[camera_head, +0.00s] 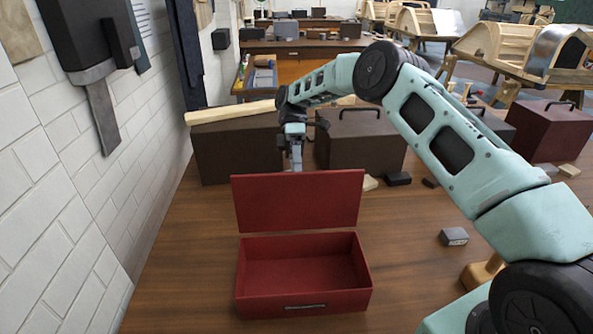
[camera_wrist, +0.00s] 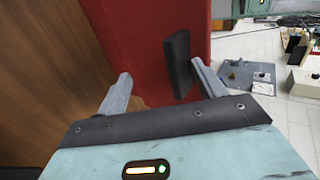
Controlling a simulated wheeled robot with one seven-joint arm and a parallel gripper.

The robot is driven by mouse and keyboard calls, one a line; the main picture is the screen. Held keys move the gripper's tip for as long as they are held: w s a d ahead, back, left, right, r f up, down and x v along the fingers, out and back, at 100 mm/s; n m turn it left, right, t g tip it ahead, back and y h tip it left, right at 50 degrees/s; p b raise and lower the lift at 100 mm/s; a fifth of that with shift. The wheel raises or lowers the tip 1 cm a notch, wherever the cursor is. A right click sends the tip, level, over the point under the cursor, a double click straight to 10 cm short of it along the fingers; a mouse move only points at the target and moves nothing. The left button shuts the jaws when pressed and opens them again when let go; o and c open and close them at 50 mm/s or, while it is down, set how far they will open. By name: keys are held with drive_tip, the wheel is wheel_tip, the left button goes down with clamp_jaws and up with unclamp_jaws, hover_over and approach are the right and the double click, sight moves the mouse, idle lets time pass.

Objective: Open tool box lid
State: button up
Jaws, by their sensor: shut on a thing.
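The red tool box (camera_head: 303,305) stands on the wooden table, its empty inside showing. Its lid (camera_head: 298,203) is raised, standing up along the back of the box with its inner face toward the head view. My gripper (camera_head: 297,163) reaches down at the lid's top edge from behind; its fingertips are partly hidden there. In the wrist view, my gripper (camera_wrist: 161,78) has its two grey fingers on either side of part of the red lid (camera_wrist: 140,40). The lid's dark handle (camera_wrist: 178,65) is beside the right finger.
A dark brown box (camera_head: 235,155) with a wooden plank (camera_head: 228,113) on it and another dark box (camera_head: 360,140) stand behind the lid. A small grey block (camera_head: 453,237) lies to the right. A white brick wall (camera_head: 80,180) borders the left.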

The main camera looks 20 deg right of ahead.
drive_tip(key=shift+d+f, duration=0.1)
drive_tip(key=shift+c, duration=1.2)
wheel_tip(320, 180, up, 9)
drive_tip(key=shift+f, duration=0.15)
drive_tip(key=shift+c, duration=0.6)
drive_tip(key=shift+r+p, duration=0.65)
drive_tip(key=shift+r, duration=0.05)
drive_tip(key=s+a+f+m+t+h+b, duration=0.25)
drive_tip(key=s+a+t+b, duration=0.2)
drive_tip(key=s+a, duration=0.95)
drive_tip(key=s+d+f+m+t+b, duration=0.1)
drive_tip(key=s+f+m+t+b, duration=0.1)
drive_tip(key=s, duration=0.8)
drive_tip(key=s+d+f+m+t+b, duration=0.2)
drive_tip(key=s+f+t+b, duration=0.1)
drive_tip(key=s, duration=0.7)
wheel_tip(320, 180, down, 3)
drive_tip(key=shift+d+r+t+b, duration=0.15)
drive_tip(key=shift+d+t+b, duration=0.15)
drive_tip(key=shift+t, duration=0.15)
